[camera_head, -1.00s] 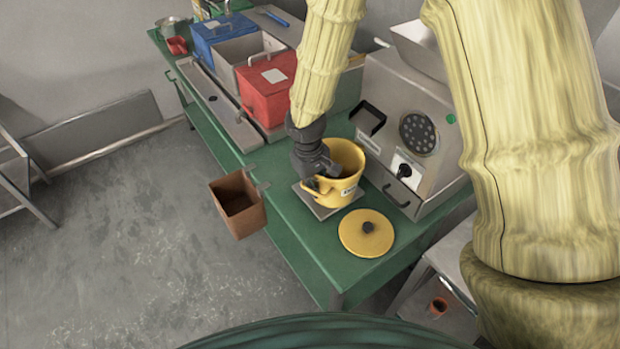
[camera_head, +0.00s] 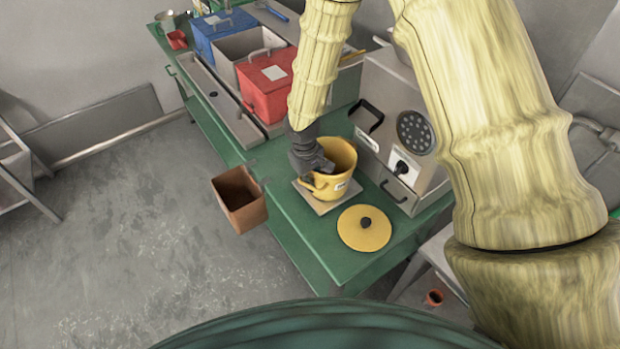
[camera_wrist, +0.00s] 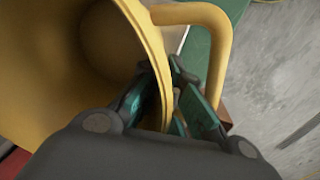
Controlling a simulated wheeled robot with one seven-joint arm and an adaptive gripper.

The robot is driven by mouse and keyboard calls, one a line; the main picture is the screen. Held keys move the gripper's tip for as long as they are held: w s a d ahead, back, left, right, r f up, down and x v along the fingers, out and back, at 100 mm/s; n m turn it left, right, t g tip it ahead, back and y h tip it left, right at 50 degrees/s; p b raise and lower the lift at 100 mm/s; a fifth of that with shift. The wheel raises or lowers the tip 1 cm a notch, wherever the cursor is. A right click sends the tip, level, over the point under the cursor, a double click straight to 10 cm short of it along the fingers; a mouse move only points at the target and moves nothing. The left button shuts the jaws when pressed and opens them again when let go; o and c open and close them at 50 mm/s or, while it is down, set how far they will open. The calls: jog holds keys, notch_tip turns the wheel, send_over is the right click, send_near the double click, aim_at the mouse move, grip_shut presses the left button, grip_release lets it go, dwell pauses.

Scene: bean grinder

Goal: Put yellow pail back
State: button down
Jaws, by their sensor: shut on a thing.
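The yellow pail (camera_head: 339,178) stands upright at the grey square plate (camera_head: 322,205) on the green table, in front of the grinder; I cannot tell whether it touches the plate. My gripper (camera_head: 322,168) is shut on the pail's rim at its left side. In the wrist view my gripper's fingers (camera_wrist: 172,105) have the wall of the pail (camera_wrist: 90,60) between them, close to the handle (camera_wrist: 218,45). The pail's inside looks empty in the wrist view. A round yellow lid (camera_head: 364,228) with a dark knob lies flat on the table, in front of the pail.
The metal grinder (camera_head: 395,130) stands close behind and right of the pail. A red bin (camera_head: 268,90) and a blue bin (camera_head: 222,32) stand farther back. A brown open box (camera_head: 239,199) hangs at the table's left edge. The green table's front left (camera_head: 300,240) is clear.

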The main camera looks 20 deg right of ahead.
jog(key=shift+f, duration=0.15)
jog(key=c, duration=1.6)
grip_release()
jog(key=shift+c, duration=0.2)
notch_tip(320, 180, up, 12)
jog(key=a+b, duration=0.1)
jog(key=b, duration=0.1)
jog(key=shift+s+b, duration=0.2)
jog(key=shift+b, duration=0.2)
jog(key=shift+a, duration=0.1)
